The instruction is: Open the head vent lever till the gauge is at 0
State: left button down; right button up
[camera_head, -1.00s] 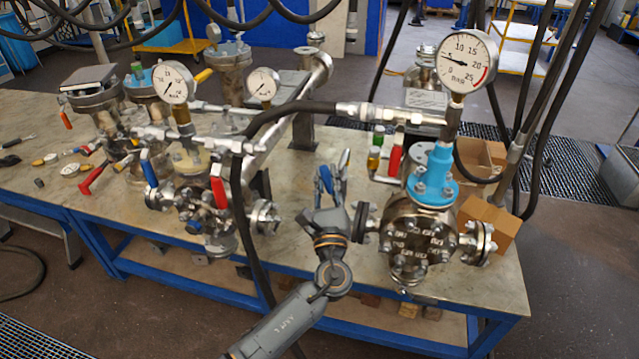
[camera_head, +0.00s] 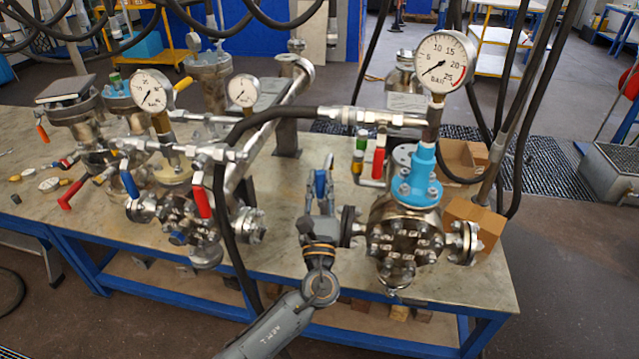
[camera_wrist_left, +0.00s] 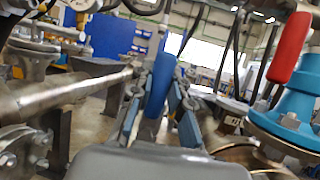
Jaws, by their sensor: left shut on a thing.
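My left gripper (camera_head: 320,180) is shut on an upright blue lever handle (camera_head: 320,184) left of the flanged vessel. In the left wrist view the blue handle (camera_wrist_left: 158,85) stands between the two fingers (camera_wrist_left: 160,105). The lever's base is hidden by the gripper. The round gauge (camera_head: 445,62) stands above the vessel with the blue head (camera_head: 418,178). Its needle points down-left, at or near 0; the exact reading is hard to tell. A red lever (camera_head: 379,163) stands upright just left of the blue head. My right gripper is not in view.
A black hose (camera_head: 230,215) with a metal fitting runs across above the bench. More valves with red levers (camera_head: 201,202) and smaller gauges (camera_head: 150,92) stand at left. Bare bench top (camera_head: 285,185) shows left of the gripper.

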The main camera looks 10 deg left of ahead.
pick_arm(q)
jog(key=c, duration=1.2)
grip_release()
jog(key=shift+d, duration=0.1)
jog(key=v, duration=1.2)
